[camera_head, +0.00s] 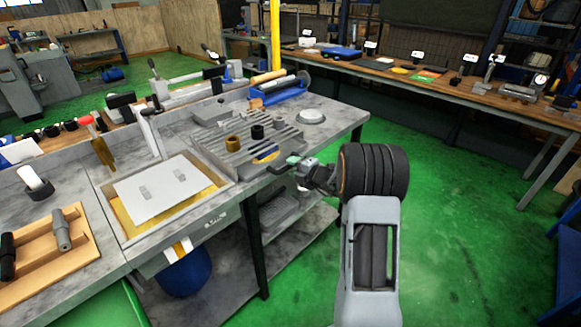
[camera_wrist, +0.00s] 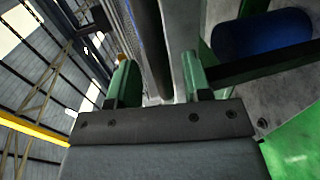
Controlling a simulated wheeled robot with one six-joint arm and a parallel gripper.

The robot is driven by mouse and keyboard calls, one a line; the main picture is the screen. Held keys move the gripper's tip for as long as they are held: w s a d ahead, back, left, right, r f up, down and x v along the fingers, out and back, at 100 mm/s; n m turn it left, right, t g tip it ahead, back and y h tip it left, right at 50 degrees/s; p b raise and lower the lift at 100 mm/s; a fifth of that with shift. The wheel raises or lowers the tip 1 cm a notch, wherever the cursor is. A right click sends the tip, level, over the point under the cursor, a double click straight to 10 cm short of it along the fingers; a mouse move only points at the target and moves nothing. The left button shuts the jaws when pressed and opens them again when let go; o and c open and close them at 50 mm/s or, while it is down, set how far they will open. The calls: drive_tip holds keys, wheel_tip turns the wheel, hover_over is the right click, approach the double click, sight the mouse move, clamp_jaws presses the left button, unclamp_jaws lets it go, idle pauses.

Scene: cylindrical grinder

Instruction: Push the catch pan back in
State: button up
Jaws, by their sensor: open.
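A shallow grey pan or drawer front (camera_head: 216,221) with a small dark label sits at the bench's front edge, left of my gripper. It looks like the catch pan, but I cannot tell for sure, nor how far out it stands. My gripper (camera_head: 296,162) is at the bench's front edge, right of that pan and beside the ribbed plate. In the wrist view my gripper (camera_wrist: 158,78) shows two green fingers spread apart. A dark bar and a grey metal edge show beyond them; no object is clearly held. Contact with the bench cannot be told.
A ribbed metal plate (camera_head: 232,143) with small round parts lies on the bench. A white sheet (camera_head: 165,188) lies in a yellow-bottomed recess to the left. A blue bucket (camera_head: 186,275) stands under the bench. Green floor (camera_head: 455,240) is clear on the right.

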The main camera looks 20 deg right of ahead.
drive_tip(key=v, duration=1.2)
